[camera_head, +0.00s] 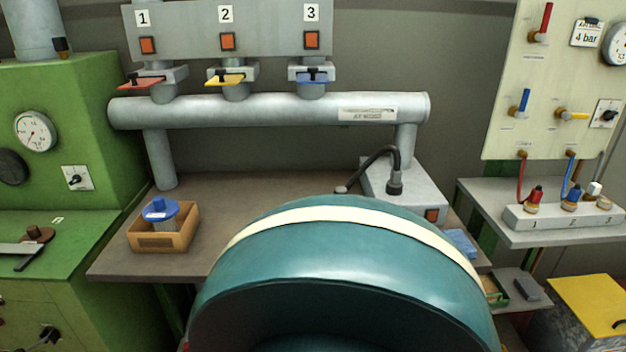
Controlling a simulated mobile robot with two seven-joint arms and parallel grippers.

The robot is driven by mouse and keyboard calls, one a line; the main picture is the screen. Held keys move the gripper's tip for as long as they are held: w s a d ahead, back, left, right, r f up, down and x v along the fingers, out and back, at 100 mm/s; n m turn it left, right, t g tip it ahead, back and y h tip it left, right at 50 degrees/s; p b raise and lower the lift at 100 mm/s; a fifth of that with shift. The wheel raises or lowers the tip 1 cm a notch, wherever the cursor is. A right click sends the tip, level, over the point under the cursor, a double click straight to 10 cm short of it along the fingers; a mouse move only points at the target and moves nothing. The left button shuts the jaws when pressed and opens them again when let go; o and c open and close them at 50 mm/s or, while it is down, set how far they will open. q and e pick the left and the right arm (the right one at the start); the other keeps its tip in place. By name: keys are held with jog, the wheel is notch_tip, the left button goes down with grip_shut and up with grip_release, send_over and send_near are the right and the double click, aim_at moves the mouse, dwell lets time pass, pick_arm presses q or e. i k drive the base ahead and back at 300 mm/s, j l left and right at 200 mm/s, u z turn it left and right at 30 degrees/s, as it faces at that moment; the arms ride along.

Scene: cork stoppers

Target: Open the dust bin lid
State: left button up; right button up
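A box-like bin with a flat yellow lid (588,305) stands low at the right edge of the head view, cut off by the frame. It looks like the dust bin. Its lid lies flat and looks shut, with a dark handle (618,323) at its right side. The grey bin body (560,330) shows below the lid, partly out of frame. Neither of my grippers is in view.
A large rounded teal form blocks the lower middle. A brown bench (240,190) holds a wooden box (163,238) with a blue-topped spool. A grey shelf (540,238) with several colored plugs overhangs near the bin. A green cabinet (90,120) stands left.

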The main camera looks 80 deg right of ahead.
aim_at(597, 300)
jog(key=z, duration=4.5)
jog(key=i+l+z, duration=0.6)
jog(key=i, duration=0.3)
jog(key=i+l+z, duration=0.25)
jog(key=i, duration=0.2)
jog(key=i+j+z, duration=0.1)
jog(key=i+z, duration=0.2)
jog(key=i, duration=0.2)
jog(key=i+l+u, duration=0.1)
jog(key=i+u, duration=0.2)
jog(key=i+l+u, duration=0.3)
jog(key=i, duration=0.25)
jog(key=i+l+u, duration=0.15)
jog(key=i+u, duration=0.15)
jog(key=i+l+u, duration=0.15)
jog(key=u, duration=0.25)
jog(key=i+l+u, duration=0.25)
jog(key=u, duration=0.2)
jog(key=i+l+u, duration=0.15)
jog(key=l+u, duration=0.25)
jog(key=i+l+u, duration=0.55)
jog(key=u, duration=0.3)
jog(key=l, duration=0.1)
